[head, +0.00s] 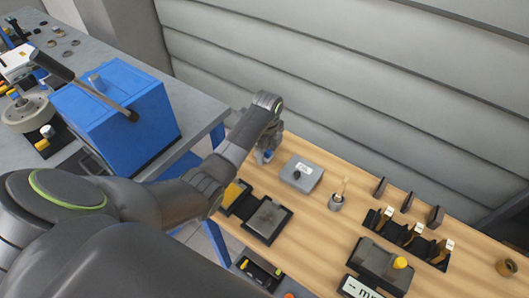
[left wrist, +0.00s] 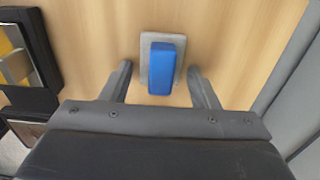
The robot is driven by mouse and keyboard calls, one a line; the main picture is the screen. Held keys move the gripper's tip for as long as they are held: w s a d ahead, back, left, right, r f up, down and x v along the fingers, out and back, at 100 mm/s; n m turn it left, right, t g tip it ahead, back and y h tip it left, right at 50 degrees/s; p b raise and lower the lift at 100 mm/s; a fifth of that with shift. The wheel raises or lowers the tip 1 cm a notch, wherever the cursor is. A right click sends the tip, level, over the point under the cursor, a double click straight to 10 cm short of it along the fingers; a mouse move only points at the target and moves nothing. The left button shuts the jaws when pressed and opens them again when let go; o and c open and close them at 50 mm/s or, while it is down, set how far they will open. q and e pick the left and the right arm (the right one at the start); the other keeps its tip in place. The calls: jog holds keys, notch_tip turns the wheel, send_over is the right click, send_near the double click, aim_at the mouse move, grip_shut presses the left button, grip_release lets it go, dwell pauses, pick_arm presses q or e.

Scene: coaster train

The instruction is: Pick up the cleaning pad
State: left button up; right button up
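The cleaning pad (left wrist: 162,70) is a blue block on a flat pale grey base. It lies on the wooden bench top (left wrist: 92,45). In the head view only a small blue bit of the pad (head: 267,155) shows below my left gripper (head: 266,147). In the left wrist view, my left gripper (left wrist: 160,66) is open. Its two fingers stand to the left and right of the pad, with a gap on each side. The pad is not gripped. My right gripper is not in view.
Dark trays (head: 267,219) lie nearer. A ribbed wall (head: 330,95) rises close behind. A blue box (head: 120,115) stands on the grey table at left.

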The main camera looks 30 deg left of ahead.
pick_arm(q)
jog(key=c, duration=0.8)
jog(key=shift+o, duration=0.2)
jog(key=shift+r, duration=0.1)
notch_tip(320, 180, up, 7)
jog(key=shift+w+f+b, duration=0.1)
jog(key=shift+f+b, duration=0.1)
jog(key=shift+b, duration=0.55)
notch_tip(320, 180, up, 2)
jog(key=shift+p, duration=0.55)
jog(key=shift+r+p, duration=0.55)
jog(key=shift+r, duration=0.15)
